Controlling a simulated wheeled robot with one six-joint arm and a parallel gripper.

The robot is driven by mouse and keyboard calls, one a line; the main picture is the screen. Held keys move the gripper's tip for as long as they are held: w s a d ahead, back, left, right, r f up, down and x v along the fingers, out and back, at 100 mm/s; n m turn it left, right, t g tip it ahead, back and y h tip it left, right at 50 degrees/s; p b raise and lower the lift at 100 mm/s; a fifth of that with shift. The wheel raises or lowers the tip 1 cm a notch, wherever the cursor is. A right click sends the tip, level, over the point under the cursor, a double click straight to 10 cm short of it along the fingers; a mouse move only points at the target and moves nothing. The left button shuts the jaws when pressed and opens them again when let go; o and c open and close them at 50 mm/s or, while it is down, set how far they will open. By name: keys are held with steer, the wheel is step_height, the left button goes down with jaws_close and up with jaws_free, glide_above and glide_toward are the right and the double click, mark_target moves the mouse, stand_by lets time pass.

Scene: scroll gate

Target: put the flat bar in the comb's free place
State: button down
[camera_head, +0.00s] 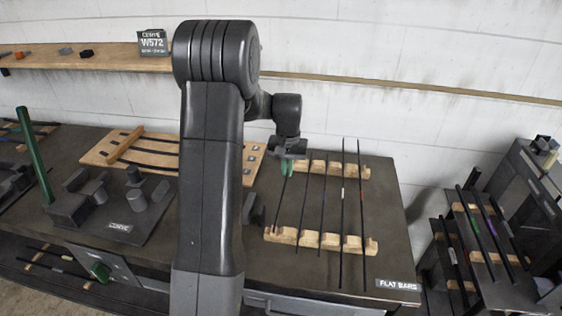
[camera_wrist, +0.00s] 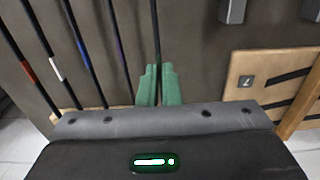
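My gripper (camera_head: 287,167) is over the left end of the rear wooden comb rail (camera_head: 345,170). In the wrist view its green fingers (camera_wrist: 159,86) are close together with a thin dark flat bar (camera_wrist: 154,30) between them. In the head view this bar (camera_head: 280,205) runs from the fingers towards the left end of the front comb rail (camera_head: 312,239). I cannot tell whether it is seated in the notches or slightly above them. Several other bars (camera_head: 322,205) lie across the rails to its right. The notch under my fingers is hidden.
A flat wooden board (camera_head: 150,152) and a dark fixture (camera_head: 110,205) with a green post (camera_head: 35,155) stand to the left. A "FLAT BARS" label (camera_head: 397,285) is at the table's front right. A lower rack (camera_head: 480,240) with more bars stands right of the table.

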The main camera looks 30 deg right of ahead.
steer(key=shift+s+f+b, duration=0.15)
steer(key=shift+f+b, duration=0.15)
steer(key=shift+f, duration=0.15)
steer(key=shift+f+b, duration=1.85)
steer(key=shift+f, duration=1.35)
steer(key=c, duration=1.5)
jaws_free()
steer(key=shift+c, duration=0.2)
step_height(320, 180, up, 14)
steer(key=shift+f+b, duration=0.1)
steer(key=shift+b, duration=0.65)
steer(key=shift+f, duration=0.1)
step_height(320, 180, down, 14)
steer(key=shift+r+p, duration=0.15)
steer(key=shift+p, duration=0.4)
steer(key=shift+r, duration=0.3)
